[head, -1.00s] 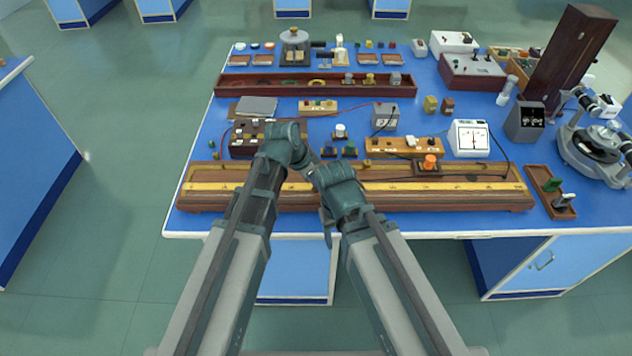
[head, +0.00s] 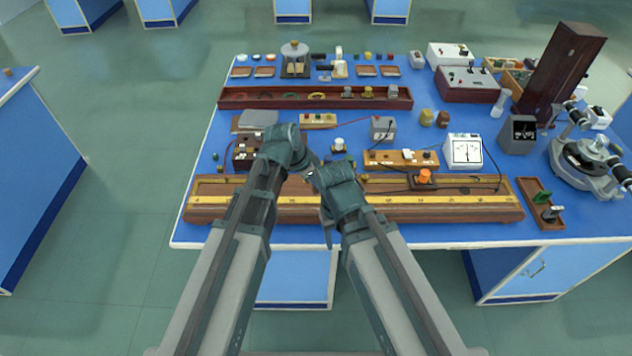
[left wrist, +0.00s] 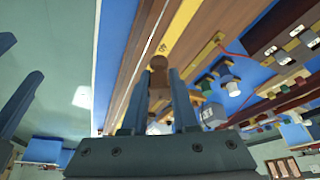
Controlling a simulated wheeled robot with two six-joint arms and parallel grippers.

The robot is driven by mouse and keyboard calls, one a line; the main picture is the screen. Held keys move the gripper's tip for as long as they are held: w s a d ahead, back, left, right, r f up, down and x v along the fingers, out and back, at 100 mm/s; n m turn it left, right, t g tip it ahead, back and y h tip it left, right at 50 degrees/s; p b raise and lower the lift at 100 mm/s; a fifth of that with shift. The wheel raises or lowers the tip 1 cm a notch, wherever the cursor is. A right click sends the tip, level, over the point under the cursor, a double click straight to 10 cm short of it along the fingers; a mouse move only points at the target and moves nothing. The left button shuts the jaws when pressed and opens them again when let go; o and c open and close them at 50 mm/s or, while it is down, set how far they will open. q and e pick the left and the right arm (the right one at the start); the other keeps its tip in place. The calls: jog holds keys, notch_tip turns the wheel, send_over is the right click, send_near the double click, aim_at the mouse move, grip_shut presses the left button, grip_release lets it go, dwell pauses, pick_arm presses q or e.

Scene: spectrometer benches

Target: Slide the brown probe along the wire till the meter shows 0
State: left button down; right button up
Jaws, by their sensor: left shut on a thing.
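The brown probe (left wrist: 158,66) shows in the left wrist view between the fingers of my left gripper (left wrist: 160,84), which is shut on it. It is over the long wooden wire board (head: 440,213) with a yellow scale strip (head: 410,201). I cannot tell whether the probe touches the wire. In the head view my arms hide the probe and the left fingertips. The white meter (head: 464,151) stands behind the board to the right; its needle is near mid-dial, too small to read exactly. My right gripper (head: 330,225) is at the board's front, its jaw opening unclear.
A wooden key block (head: 400,159) and an orange-knobbed block (head: 424,177) stand near the board, with dark leads around them. A grey box (head: 383,129) is farther back. A small tray (head: 540,204) lies right of the board. The bench's front strip (head: 450,236) is bare.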

aim_at(319, 203)
pick_arm(q)
jog(key=f+b, duration=0.2)
jog(key=f, duration=0.1)
jog(key=f+b, duration=0.3)
jog(key=shift+s+f+b, duration=0.2)
jog(key=shift+f+b, duration=0.1)
jog(key=shift+f, duration=0.1)
jog(key=shift+f+b, duration=0.3)
jog(key=shift+f+b, duration=0.3)
jog(key=shift+d, duration=0.45)
jog(key=shift+s+f, duration=0.15)
jog(key=shift+s, duration=0.05)
dwell(1.6)
dwell(2.1)
